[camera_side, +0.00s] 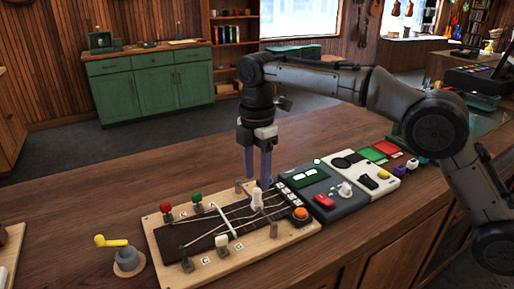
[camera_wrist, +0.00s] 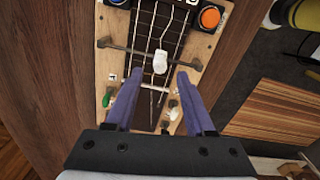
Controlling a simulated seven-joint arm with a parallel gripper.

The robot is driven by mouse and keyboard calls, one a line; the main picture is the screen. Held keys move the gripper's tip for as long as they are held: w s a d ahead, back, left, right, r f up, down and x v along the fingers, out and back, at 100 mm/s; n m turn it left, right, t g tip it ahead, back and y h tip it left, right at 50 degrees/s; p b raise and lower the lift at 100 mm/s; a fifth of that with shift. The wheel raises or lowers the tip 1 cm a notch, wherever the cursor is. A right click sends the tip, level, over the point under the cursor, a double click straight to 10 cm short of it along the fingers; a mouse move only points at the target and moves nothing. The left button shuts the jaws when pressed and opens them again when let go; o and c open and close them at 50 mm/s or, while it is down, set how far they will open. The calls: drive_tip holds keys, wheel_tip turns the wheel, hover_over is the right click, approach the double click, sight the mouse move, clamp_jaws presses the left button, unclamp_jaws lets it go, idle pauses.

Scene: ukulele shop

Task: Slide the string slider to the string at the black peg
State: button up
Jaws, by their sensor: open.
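The string board (camera_side: 268,246) is light wood with a dark fretboard (camera_side: 203,243) and pale strings. The white string slider (camera_side: 257,199) stands on the strings toward its right end; in the wrist view the slider (camera_wrist: 160,62) sits at a dark crossbar (camera_wrist: 122,47). The black peg (camera_side: 187,265) is at the board's front left, with a white peg (camera_side: 221,240), red peg (camera_side: 166,208) and green peg (camera_side: 196,198). I cannot make out the black peg in the wrist view. My gripper (camera_side: 258,180) is open above the slider, its blue-purple fingers apart on either side, holding nothing.
An orange button (camera_side: 301,213) is on the board's right end. A dark device (camera_side: 322,189) and a white device (camera_side: 366,173) stand close to its right. A crank with a yellow handle (camera_side: 113,241) stands to the left. The wooden counter (camera_side: 100,205) is clear behind the board.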

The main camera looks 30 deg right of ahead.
sight(257, 190)
wheel_tip(257, 190, up, 8)
idle(0.5)
drive_tip(key=shift+r, duration=0.15)
idle(0.3)
